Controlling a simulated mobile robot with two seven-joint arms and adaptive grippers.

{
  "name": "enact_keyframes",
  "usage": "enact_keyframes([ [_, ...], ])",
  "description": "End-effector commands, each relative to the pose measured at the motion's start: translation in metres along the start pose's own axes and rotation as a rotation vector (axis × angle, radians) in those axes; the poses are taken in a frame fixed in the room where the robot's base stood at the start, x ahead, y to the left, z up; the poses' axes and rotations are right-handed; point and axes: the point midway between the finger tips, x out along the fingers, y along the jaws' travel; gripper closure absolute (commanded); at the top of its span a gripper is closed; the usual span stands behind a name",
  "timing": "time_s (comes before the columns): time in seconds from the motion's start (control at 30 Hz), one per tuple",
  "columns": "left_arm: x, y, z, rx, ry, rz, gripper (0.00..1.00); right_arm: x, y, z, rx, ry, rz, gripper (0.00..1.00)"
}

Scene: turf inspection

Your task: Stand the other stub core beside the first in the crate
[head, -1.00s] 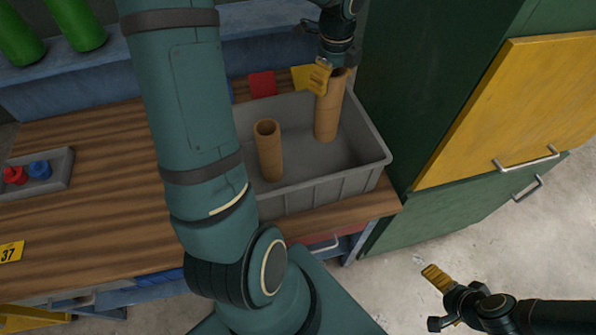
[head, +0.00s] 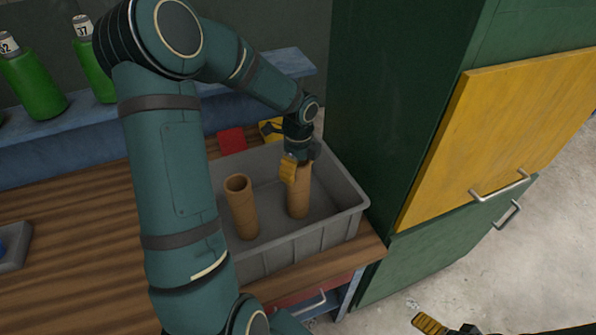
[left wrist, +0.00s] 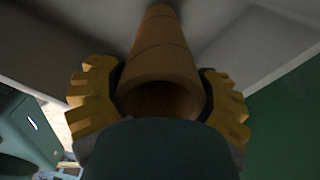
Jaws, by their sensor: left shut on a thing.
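Two brown cardboard-like tube cores are in the grey crate (head: 335,230). The first core (head: 244,212) stands upright, apart from the other, in the left part as seen in the head view. My left gripper (head: 296,170) is shut on the top of the other core (head: 299,197), upright to its right. Its lower end is at or near the crate floor; contact is hard to tell. In the left wrist view, yellow fingers (left wrist: 160,100) flank this core (left wrist: 160,52) near its open end. One yellow finger of my right gripper (head: 428,323) shows at the bottom edge, away from the crate.
The crate stands on a wooden bench (head: 90,225) beside a tall green cabinet (head: 400,90) with a yellow door (head: 500,140). Red (head: 232,140) and yellow cards lie behind the crate. Green bottles (head: 35,85) stand on a blue shelf at the back left.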

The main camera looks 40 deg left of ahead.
Motion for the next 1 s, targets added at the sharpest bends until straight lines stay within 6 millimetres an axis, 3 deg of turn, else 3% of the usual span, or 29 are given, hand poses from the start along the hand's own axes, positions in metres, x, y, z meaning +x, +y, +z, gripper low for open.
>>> enact_keyframes([
  [0.07,0.008,0.0,0.0,0.0,0.0,0.0,0.73,0.002,0.001,0.0,0.0,0.0,0.0,0.0],
  [0.4,0.011,0.0,0.0,0.0,0.0,-0.001,0.73,0.003,0.001,0.0,0.0,0.0,0.0,0.0],
  [0.43,0.011,0.0,0.0,0.0,0.0,-0.001,0.2,0.003,0.001,0.001,0.0,0.0,0.0,0.0],
  [0.5,0.01,0.0,0.0,0.0,0.0,-0.001,0.0,0.003,0.001,0.001,0.0,0.0,0.0,0.0],
  [0.8,0.007,0.0,0.0,0.0,0.0,-0.001,0.0,0.001,0.0,0.0,0.0,0.0,0.0,0.0],
  [1.0,-0.018,-0.001,0.001,0.0,-0.002,-0.005,0.0,-0.004,-0.001,-0.001,0.0,0.0,-0.001,0.0],
])
